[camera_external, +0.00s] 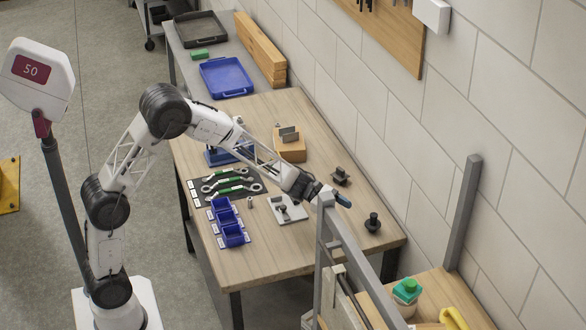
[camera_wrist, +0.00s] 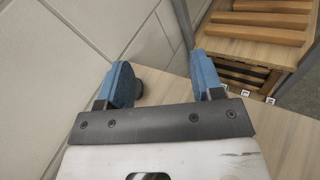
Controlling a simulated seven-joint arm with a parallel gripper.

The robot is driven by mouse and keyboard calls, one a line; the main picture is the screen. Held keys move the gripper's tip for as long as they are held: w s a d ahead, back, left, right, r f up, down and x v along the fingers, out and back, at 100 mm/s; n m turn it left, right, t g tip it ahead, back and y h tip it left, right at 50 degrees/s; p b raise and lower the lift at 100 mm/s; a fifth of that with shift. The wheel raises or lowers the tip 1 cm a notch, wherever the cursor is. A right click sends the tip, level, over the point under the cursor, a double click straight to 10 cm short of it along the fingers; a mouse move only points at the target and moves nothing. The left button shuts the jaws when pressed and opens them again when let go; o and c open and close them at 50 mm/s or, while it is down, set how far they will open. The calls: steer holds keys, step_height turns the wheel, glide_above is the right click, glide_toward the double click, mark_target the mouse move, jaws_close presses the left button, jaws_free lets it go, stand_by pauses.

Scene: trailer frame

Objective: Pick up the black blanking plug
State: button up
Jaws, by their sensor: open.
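A black knobbed piece with a round flanged base, which looks like the black blanking plug (camera_external: 373,222), stands upright on the table near its right end in the external view. My gripper (camera_external: 335,198) is open and empty, above the table to the upper left of that piece and apart from it. In the wrist view my two blue fingers (camera_wrist: 163,75) are spread wide with nothing between them. A dark rounded thing (camera_wrist: 139,88) is partly hidden behind the left finger, probably the same plug.
A dark metal block (camera_external: 340,177) and a grey plate with a knob (camera_external: 288,210) are nearby on the wooden table (camera_external: 270,262). Blue bins (camera_external: 233,234) and green-handled wrenches (camera_external: 230,183) lie left. A grey frame post (camera_external: 350,250) rises in front; the block wall runs behind.

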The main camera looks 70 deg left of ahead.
mark_target(371, 212)
steer(key=w+a+f+n+t, duration=0.1)
steer(key=w+f+n, duration=0.1)
steer(key=w+a+f+n+t+y, duration=0.1)
steer(key=w+a+f, duration=0.1)
steer(key=w, duration=0.1)
steer(key=w+a+f+n+t, duration=0.2)
steer(key=w+f, duration=0.1)
steer(key=shift+a+n+y, duration=0.25)
steer(key=shift+n+y, duration=0.05)
steer(key=shift+x, duration=1.25)
steer(key=shift+d, duration=0.1)
steer(key=shift+x, duration=2.6)
steer(key=c, duration=1)
steer(key=shift+c, duration=0.2)
